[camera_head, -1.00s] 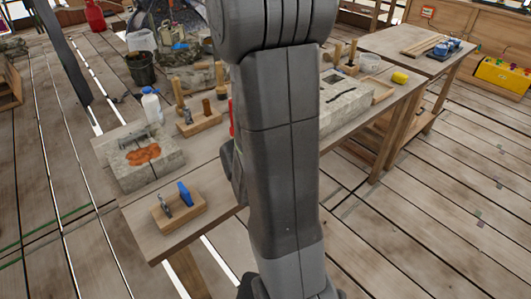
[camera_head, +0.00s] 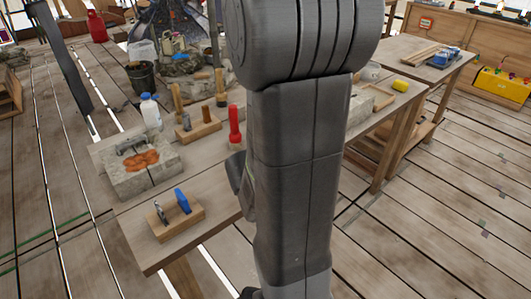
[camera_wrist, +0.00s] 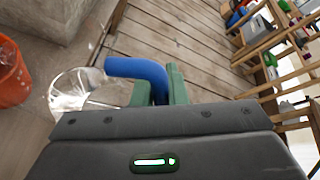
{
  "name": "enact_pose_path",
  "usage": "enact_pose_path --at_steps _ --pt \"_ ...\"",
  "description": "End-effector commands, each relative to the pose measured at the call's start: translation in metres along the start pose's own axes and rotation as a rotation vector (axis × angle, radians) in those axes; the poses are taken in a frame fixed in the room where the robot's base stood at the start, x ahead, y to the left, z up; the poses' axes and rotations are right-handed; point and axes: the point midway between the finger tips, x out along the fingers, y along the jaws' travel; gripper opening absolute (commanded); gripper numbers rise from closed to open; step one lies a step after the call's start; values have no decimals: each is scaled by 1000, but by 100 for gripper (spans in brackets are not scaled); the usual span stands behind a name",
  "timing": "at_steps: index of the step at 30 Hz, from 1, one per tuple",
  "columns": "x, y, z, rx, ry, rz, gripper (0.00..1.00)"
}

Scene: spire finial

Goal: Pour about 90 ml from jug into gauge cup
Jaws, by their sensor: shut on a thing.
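In the wrist view, my gripper (camera_wrist: 160,92) has green fingers closed on the curved blue handle (camera_wrist: 136,68) of the jug. The jug's clear body (camera_wrist: 78,92) shows at left, partly cut off by the gripper housing. I cannot tell its tilt or how much liquid it holds. An orange-red container (camera_wrist: 12,76) stands at the left edge, apart from the jug. I cannot identify the gauge cup for certain. In the head view my arm hides the gripper and the jug.
The wooden workbench (camera_head: 225,200) holds a stone block (camera_head: 135,170) with an orange patch, a white bottle (camera_head: 151,110), a red torch (camera_head: 234,125) and a tool block (camera_head: 175,218). A yellow item (camera_head: 401,86) lies at the right end. Open plank floor (camera_head: 440,210) lies to the right.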

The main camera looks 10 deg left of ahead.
Motion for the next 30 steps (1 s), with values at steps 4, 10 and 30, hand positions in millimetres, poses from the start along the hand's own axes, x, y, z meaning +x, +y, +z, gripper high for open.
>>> enact_pose_path --at_steps 4,10,30 --pt "4 -2 -9 45 -9 16 0" --pt "7 -6 -19 118 -24 45 0" --pt "17 -14 -49 354 -74 143 0"
